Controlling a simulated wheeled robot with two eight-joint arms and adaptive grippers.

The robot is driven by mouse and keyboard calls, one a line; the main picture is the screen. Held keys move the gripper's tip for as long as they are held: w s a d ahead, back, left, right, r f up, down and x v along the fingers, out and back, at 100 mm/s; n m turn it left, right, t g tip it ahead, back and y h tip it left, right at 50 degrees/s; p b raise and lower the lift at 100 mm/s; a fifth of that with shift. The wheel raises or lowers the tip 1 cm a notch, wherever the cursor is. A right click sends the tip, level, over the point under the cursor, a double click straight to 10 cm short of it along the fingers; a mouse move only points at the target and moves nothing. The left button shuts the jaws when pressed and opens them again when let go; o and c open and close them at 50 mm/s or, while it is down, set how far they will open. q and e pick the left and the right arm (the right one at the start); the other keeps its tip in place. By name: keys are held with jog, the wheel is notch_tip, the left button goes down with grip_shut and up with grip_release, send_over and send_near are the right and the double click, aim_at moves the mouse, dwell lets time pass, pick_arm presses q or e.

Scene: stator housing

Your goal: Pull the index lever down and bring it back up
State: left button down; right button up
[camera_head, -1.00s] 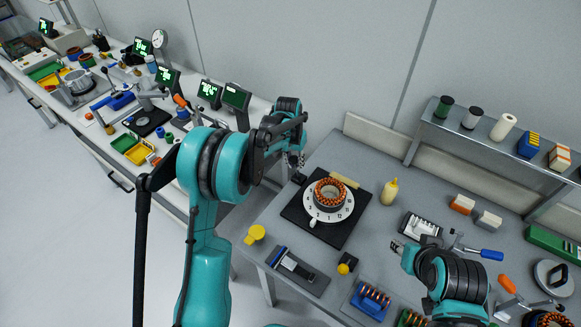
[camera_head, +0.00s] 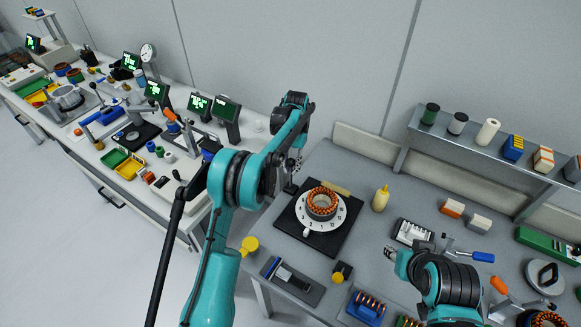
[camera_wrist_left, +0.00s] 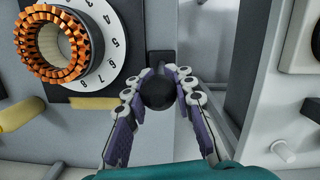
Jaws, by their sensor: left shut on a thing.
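The index lever has a round black knob (camera_wrist_left: 157,93) on a dark mount (camera_wrist_left: 159,58), beside the white numbered dial (camera_wrist_left: 112,47) in the left wrist view. My left gripper (camera_head: 293,172) is at the lever, at the left back corner of the black base plate (camera_head: 342,238). In the left wrist view its two fingers (camera_wrist_left: 157,90) close around the knob from both sides. The orange-wound stator (camera_head: 321,203) sits on the dial. The lever is mostly hidden by the gripper in the head view. My right gripper (camera_head: 392,254) hangs over the bench at the right; its opening is unclear.
A yellow bottle (camera_head: 381,199) stands right of the plate, and a yellow strip (camera_head: 336,188) lies behind the dial. A shelf (camera_head: 472,141) with spools runs along the back. A second bench (camera_head: 190,220) with displays stands at the left.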

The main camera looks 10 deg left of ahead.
pick_arm(q)
jog(key=c, duration=1.3)
grip_release()
jog(key=shift+w, duration=0.1)
jog(key=shift+o, duration=0.2)
jog(key=shift+r, duration=0.15)
notch_tip(320, 180, up, 12)
jog(key=w, duration=0.2)
jog(key=shift+d+f, duration=0.2)
